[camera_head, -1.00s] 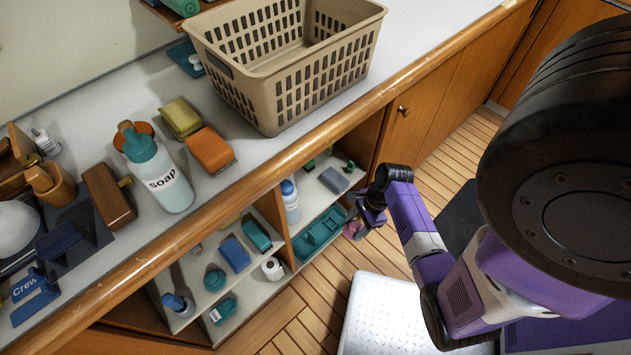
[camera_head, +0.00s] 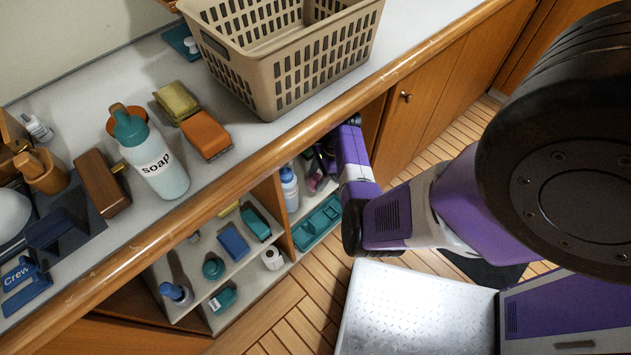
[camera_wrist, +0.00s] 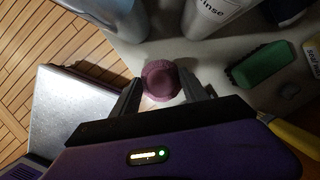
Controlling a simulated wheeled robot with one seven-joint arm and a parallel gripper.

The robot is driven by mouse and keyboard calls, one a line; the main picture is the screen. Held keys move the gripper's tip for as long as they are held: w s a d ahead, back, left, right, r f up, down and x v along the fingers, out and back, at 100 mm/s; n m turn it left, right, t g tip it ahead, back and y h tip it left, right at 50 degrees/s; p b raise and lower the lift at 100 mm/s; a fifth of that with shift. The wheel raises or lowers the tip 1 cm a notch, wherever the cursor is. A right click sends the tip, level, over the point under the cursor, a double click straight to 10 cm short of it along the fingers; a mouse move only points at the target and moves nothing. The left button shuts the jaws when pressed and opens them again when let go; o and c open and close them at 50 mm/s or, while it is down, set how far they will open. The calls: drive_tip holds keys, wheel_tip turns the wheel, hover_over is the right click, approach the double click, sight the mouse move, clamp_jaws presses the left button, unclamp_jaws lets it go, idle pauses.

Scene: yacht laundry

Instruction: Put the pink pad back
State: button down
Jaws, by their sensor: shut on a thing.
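The pink pad (camera_wrist: 160,80) is a round, dull pink piece between the two fingers of my gripper (camera_wrist: 168,92) in the wrist view. My gripper is shut on it. In the head view my gripper (camera_head: 320,168) reaches into the right bay of the open cabinet under the counter, by the upper shelf. The pad (camera_head: 317,183) shows there only as a small, dark pink patch. Whether it touches the shelf, I cannot tell.
A white bottle (camera_head: 289,188) stands left of my gripper; a "rinse" bottle (camera_wrist: 208,16) is just beyond the pad. A green brush (camera_wrist: 260,64) lies on the shelf to the right. A teal tray (camera_head: 317,223) is below. The counter edge (camera_head: 250,170) overhangs the shelves.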

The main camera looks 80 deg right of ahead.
sight(316, 181)
drive_tip(key=shift+w+d, duration=0.35)
drive_tip(key=shift+w, duration=0.2)
drive_tip(key=shift+s+a+f+b, duration=0.1)
drive_tip(key=shift+f+b, duration=0.15)
drive_tip(key=shift+f, duration=0.65)
drive_tip(key=shift+s+a+f+b, duration=0.1)
drive_tip(key=shift+f+b, duration=0.15)
drive_tip(key=shift+f, duration=0.6)
drive_tip(key=shift+c, duration=2.4)
unclamp_jaws()
drive_tip(key=shift+d, duration=0.1)
drive_tip(key=shift+s+d+r, duration=0.1)
drive_tip(key=shift+r, duration=0.45)
drive_tip(key=shift+s+d+r+p, duration=0.2)
drive_tip(key=shift+s+r, duration=0.15)
drive_tip(key=shift+r, duration=0.1)
drive_tip(key=shift+s+d+r+p, duration=0.15)
drive_tip(key=shift+s+r, duration=0.15)
drive_tip(key=shift+r, duration=0.15)
drive_tip(key=s+d+b, duration=0.2)
drive_tip(key=s+d, duration=0.3)
drive_tip(key=s, duration=0.4)
drive_tip(key=shift+s+d, duration=0.3)
